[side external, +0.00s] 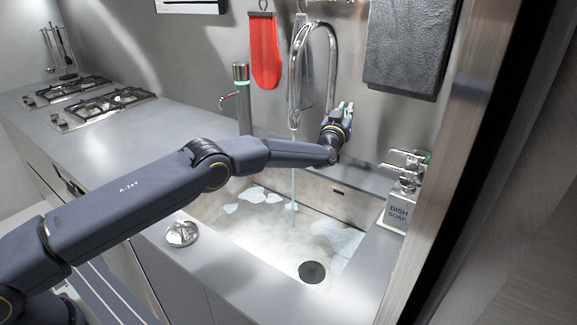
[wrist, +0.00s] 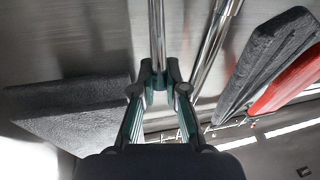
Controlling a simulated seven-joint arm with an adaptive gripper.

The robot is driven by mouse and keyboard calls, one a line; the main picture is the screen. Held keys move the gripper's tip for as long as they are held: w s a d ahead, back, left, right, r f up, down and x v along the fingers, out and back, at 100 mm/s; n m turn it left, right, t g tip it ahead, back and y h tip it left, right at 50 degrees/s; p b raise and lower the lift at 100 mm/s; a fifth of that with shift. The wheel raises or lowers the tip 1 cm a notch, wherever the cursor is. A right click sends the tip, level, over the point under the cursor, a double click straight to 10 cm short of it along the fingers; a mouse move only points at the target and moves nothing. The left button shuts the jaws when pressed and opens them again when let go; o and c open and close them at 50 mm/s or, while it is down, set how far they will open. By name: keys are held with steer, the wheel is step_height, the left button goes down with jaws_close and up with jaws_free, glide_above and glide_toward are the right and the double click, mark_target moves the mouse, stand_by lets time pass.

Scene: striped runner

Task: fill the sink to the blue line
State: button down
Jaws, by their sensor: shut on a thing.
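The sink (side external: 369,252) is set in the grey counter. A thin water stream (side external: 294,185) falls into it from the arched chrome faucet (side external: 293,75). Pale, cloudy water with white patches (side external: 252,195) covers part of the bottom, and the dark drain (side external: 312,271) shows at the front. I cannot make out a blue line. My gripper (side external: 342,112) is at the right leg of the faucet, above the sink's back edge. In the wrist view my gripper (wrist: 158,78) is shut on an upright chrome rod (wrist: 157,35); whether this is the pipe or a lever is unclear.
A round metal piece (side external: 181,233) lies on the front counter. A small dispenser (side external: 241,100) stands behind my arm. A red mitt (side external: 264,55) and grey towel (side external: 410,45) hang behind. The left counter is clear up to the stove (side external: 95,105).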

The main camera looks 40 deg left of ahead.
steer(key=shift+w+a+g, duration=0.35)
steer(key=shift+w+g, duration=0.1)
steer(key=shift+g, duration=0.05)
steer(key=shift+r, duration=0.1)
steer(key=shift+w+r+g, duration=0.15)
steer(key=shift+w+g, duration=0.4)
steer(key=shift+g, duration=0.05)
steer(key=c, duration=1.5)
jaws_free()
steer(key=o, duration=0.8)
steer(key=shift+d+h, duration=0.25)
steer(key=shift+h, duration=0.15)
